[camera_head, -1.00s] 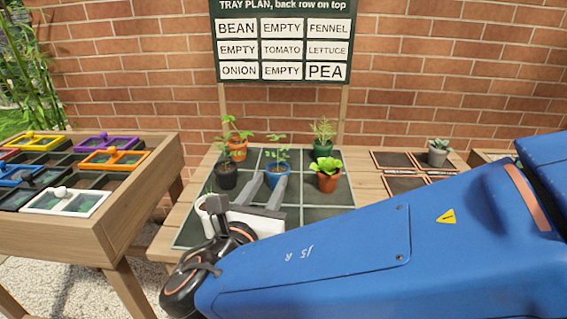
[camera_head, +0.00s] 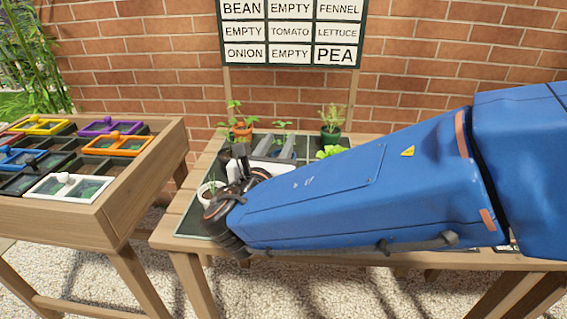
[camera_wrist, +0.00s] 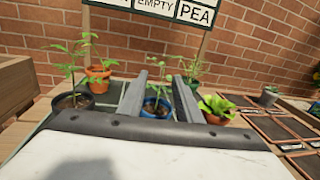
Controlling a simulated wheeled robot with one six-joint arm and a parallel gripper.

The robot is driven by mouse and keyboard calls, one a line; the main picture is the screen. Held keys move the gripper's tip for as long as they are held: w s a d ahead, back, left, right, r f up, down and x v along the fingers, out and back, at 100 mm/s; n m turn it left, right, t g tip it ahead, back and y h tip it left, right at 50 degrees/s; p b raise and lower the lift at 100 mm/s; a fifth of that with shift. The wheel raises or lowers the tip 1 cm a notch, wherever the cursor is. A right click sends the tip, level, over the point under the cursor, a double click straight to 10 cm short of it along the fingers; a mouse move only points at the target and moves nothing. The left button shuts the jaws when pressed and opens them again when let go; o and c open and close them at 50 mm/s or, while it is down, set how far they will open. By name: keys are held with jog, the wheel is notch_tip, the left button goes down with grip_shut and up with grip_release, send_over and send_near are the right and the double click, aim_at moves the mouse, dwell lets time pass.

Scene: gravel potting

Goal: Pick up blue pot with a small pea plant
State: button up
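The blue pot (camera_wrist: 155,107) holds a small green plant (camera_wrist: 156,82) and stands on the dark gridded tray. In the wrist view it shows between the two grey fingers of my gripper (camera_wrist: 158,84), which are spread apart. The left finger looks very near the pot's side; I cannot tell whether either finger touches it. In the head view my gripper (camera_head: 272,146) hides most of the blue pot, and the plant's leaves (camera_head: 282,138) rise above the fingers.
The black pot (camera_wrist: 73,101) stands close left, the orange pot (camera_wrist: 98,77) behind left. A lettuce (camera_wrist: 216,105) is close right, and the green pot (camera_head: 330,135) behind right. A white pot (camera_head: 207,190) is near my wrist. The plan board (camera_head: 290,60) stands behind.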

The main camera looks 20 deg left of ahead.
jog(key=w, duration=0.7)
jog(key=shift+a, duration=0.1)
grip_shut()
